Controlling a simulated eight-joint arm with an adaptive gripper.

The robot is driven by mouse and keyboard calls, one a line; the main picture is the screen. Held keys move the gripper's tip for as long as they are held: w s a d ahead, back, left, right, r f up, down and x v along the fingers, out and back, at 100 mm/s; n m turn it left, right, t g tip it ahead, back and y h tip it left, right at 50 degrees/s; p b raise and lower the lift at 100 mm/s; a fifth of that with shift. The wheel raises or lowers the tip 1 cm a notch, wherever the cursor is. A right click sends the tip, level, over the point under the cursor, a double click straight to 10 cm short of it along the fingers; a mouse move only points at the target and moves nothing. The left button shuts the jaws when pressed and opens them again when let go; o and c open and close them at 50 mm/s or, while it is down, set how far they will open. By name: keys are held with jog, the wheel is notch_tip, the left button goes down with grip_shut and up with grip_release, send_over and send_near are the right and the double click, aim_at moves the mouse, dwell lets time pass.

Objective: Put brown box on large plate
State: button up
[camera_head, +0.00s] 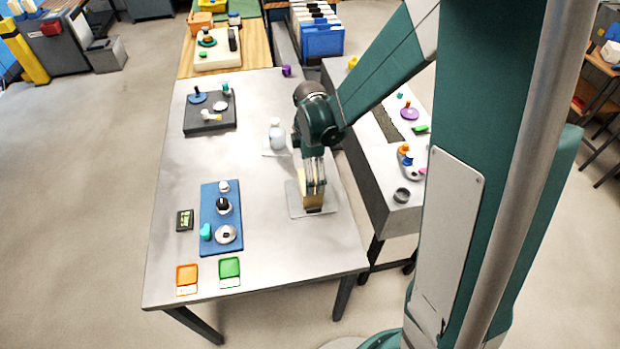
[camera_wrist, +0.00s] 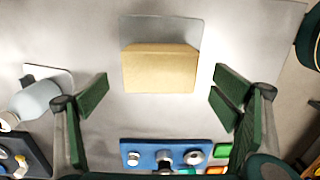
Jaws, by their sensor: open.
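The brown box (camera_head: 313,203) sits on the large grey plate (camera_head: 296,205) near the right side of the table. In the wrist view the box (camera_wrist: 160,70) overlaps one edge of the plate (camera_wrist: 160,30), and plate surface shows beyond it. My gripper (camera_head: 314,184) points down over the box in the head view and hides its upper part. In the wrist view my gripper (camera_wrist: 160,82) is open, with a finger on each side of the box and clear gaps between. The box looks upright and not gripped.
A bottle (camera_head: 276,135) stands on a smaller plate (camera_head: 270,153) behind the box. A dark tray (camera_head: 195,127) is farther back. The table's front right is clear.

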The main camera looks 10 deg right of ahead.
notch_tip(320, 180, up, 6)
jog(key=shift+p, duration=0.3)
dwell(0.5)
jog(key=shift+r, duration=0.1)
jog(key=s+d+r+m+t, duration=0.3)
jog(key=s+d+r+m, duration=0.1)
jog(key=s+r+m, duration=0.5)
jog(key=s+d+r+m+t, duration=0.4)
jog(key=s+r+m, duration=0.5)
jog(key=s, duration=0.3)
jog(key=shift+r, duration=0.3)
dwell(0.4)
jog(key=shift+s, duration=0.1)
jog(key=shift+f+b, duration=1)
